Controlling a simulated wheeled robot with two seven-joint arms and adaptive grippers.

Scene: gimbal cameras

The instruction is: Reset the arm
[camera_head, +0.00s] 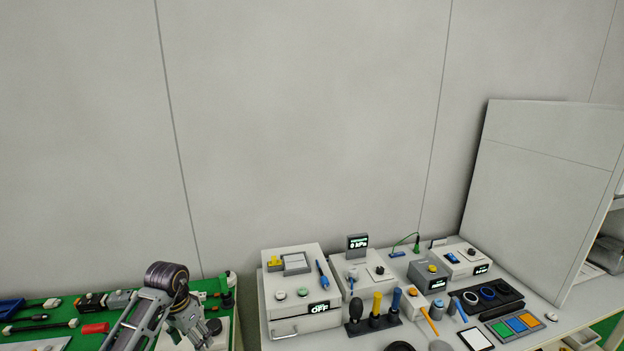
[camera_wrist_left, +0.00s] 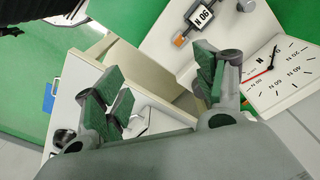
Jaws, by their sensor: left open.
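My left arm (camera_head: 140,318) rises from the lower left in the head view, bent at a dark round joint. My left gripper (camera_head: 196,328) hangs past that bend at the bottom edge, over the right end of the green worktop. In the left wrist view the left gripper (camera_wrist_left: 160,92) is open, its two green-padded fingers wide apart. Nothing is held between them. Beyond the fingers are a white dial gauge (camera_wrist_left: 285,80) and a small display tag (camera_wrist_left: 200,16). My right gripper is not in view.
The green worktop (camera_head: 40,300) holds tools and a red cylinder (camera_head: 95,328). To the right, a white table (camera_head: 365,340) carries a box reading OFF (camera_head: 300,311), upright handled tools (camera_head: 376,310) and several instrument boxes. A tall grey panel (camera_head: 545,190) stands at right. The air above the tables is clear.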

